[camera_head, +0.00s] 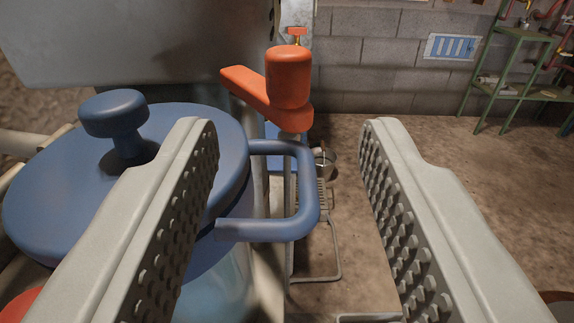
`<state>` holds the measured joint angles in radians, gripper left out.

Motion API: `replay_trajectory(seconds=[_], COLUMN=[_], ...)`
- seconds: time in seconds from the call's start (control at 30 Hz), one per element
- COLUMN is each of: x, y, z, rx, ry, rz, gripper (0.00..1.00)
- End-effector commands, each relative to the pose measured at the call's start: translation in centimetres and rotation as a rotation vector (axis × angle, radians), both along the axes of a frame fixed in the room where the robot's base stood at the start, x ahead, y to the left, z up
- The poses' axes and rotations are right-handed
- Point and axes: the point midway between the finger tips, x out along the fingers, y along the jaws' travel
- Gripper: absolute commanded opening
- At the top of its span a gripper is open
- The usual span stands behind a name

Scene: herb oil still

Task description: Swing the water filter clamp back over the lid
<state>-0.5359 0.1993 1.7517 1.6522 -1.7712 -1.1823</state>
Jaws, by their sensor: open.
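The blue filter lid (190,128) lies on a clear vessel (220,284) at the left, with a round blue knob (113,113) on top and a blue loop handle (308,190) on its right side. The red-orange clamp (288,82) stands at the lid's far right edge, and its flat arm (246,88) points left; I cannot tell whether the arm lies over the lid's edge. My gripper (281,130) is open and empty. Its left finger hides part of the lid, and the loop handle lies between the fingers in the picture.
A large grey metal body (140,40) rises behind the lid. A small metal pot (326,164) and a wire rack (322,235) are low beyond the handle. A green shelf (510,85) stands far right against the block wall. The floor at right is mostly clear.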

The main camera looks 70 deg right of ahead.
Motion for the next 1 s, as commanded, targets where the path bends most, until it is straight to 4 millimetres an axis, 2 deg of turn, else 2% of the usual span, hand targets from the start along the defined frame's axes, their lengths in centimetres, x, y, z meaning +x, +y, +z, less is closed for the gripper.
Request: replay_trajectory(seconds=[0.1, 0.3, 0.47, 0.73, 0.93, 0.97, 1.0], x=[-0.7, -1.4, -1.7, -1.7, -1.7, -1.7, -1.7], y=[2.2, 4.5, 5.3, 5.3, 5.3, 5.1, 4.9], z=[0.0, 0.0, 0.0, 0.0, 0.1, 0.2, 0.4], rx=[-0.001, 0.000, 0.000, 0.000, 0.000, 0.001, 0.001], ry=[0.000, 0.000, 0.000, 0.000, -0.002, -0.005, -0.015], rz=[0.003, 0.001, 0.001, 0.000, 0.002, 0.004, 0.011], gripper=[0.44, 0.44, 0.44, 0.44, 0.04, 0.00, 0.00])
